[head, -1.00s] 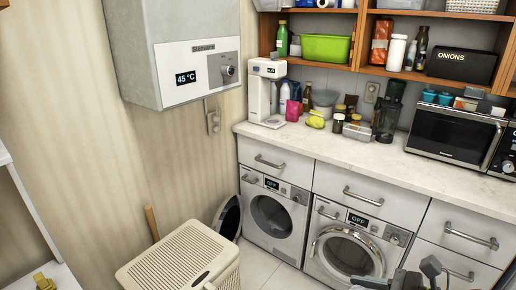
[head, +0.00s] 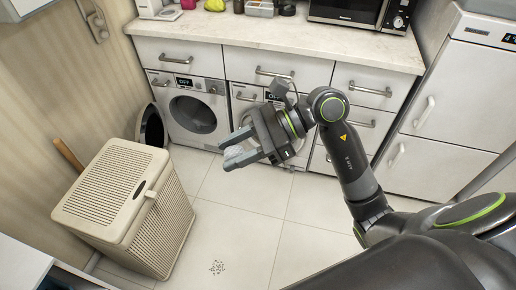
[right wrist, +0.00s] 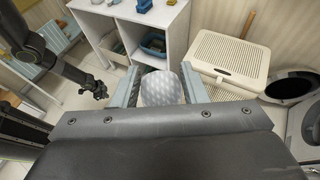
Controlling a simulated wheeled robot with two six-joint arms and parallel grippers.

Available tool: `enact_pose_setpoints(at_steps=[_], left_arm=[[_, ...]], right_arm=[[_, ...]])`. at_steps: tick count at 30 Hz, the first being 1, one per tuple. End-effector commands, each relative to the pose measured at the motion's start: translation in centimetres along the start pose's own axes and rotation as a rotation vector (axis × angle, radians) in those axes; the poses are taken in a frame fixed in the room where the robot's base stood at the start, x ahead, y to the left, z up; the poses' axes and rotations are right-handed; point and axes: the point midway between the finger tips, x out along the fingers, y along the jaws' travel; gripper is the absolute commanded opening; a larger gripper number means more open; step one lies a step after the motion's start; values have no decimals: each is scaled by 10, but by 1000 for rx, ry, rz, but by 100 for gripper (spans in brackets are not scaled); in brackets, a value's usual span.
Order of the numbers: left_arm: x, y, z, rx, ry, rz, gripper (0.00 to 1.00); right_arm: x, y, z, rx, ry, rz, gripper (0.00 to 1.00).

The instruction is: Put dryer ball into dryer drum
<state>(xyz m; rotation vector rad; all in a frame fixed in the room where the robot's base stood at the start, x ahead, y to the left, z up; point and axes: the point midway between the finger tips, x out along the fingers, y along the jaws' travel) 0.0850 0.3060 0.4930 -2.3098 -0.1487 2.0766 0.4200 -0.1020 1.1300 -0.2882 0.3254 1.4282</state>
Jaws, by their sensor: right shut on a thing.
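My right gripper (head: 236,154) hangs in front of the machines in the head view. In the right wrist view its two fingers (right wrist: 162,76) are shut on a pale, patterned dryer ball (right wrist: 161,89). The left front-loading machine has its round door (head: 151,126) swung open to the left, and its dark drum opening (head: 193,114) is exposed. The gripper is apart from it, to its right and nearer the camera. My left gripper (right wrist: 99,91) shows small at the left of the right wrist view; its finger opening cannot be made out.
My right gripper and arm partly hide a second front-loading machine (head: 241,96). A beige lidded hamper (head: 118,190) stands at left, near the open door. White tile floor (head: 245,215) is clear between.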

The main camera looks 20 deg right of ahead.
Motion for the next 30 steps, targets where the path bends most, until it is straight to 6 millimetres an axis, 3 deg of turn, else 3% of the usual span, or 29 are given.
enact_pose_setpoints(at_steps=[4, 13, 30], left_arm=[[0, 0, 0, 0, 0, 0, 0], [0, 0, 0, 0, 0, 0, 0], [0, 0, 0, 0, 0, 0, 0]], right_arm=[[16, 2, 20, -45, -4, 99, 17], [26, 5, 34, -76, 2, 177, 17], [-27, 18, 60, 27, 5, -69, 17]])
